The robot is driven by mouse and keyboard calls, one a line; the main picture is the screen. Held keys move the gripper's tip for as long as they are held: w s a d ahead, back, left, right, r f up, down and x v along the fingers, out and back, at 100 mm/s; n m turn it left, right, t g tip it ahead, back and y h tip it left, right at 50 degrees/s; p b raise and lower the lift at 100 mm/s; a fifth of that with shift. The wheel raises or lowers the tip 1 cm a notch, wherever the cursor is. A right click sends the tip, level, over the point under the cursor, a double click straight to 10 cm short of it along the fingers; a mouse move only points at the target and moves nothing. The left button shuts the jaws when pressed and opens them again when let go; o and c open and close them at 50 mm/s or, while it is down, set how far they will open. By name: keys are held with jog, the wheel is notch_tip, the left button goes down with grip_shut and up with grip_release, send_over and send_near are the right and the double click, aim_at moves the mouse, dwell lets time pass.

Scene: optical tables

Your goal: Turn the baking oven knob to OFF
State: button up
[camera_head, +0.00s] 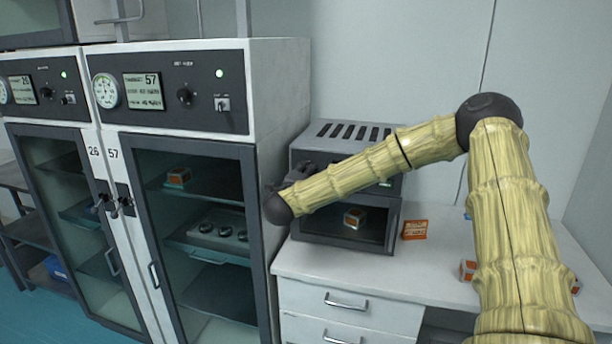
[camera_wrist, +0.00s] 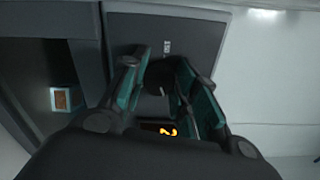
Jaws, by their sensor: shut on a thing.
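The baking oven (camera_head: 322,221) is a small grey unit with a slotted top, standing on the white bench against the taller cabinet. Its dark control panel (camera_wrist: 195,32) fills the middle of the wrist view, with a small white label above the knob. My gripper (camera_wrist: 160,66) has its two green-edged fingers closed around the dark round knob (camera_wrist: 155,84). The knob's pointer and setting cannot be read clearly. An orange lit display (camera_wrist: 166,130) shows just below the fingers. In the head view my arm hides the knob and much of the panel.
An orange-labelled box (camera_head: 354,218) is behind the oven's glass door. The bench (camera_head: 440,275) is mostly clear in front.

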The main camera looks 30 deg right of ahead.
jog(key=shift+f+n+p, duration=0.15)
jog(key=shift+n+p, duration=0.15)
jog(key=shift+n, duration=3.05)
jog(key=shift+f+n+p, duration=0.1)
jog(key=shift+n+p, duration=0.15)
jog(key=shift+n, duration=3.1)
jog(key=shift+s+f+n, duration=0.1)
jog(key=shift+n, duration=0.2)
jog(key=o, duration=1)
jog(key=v, duration=1.2)
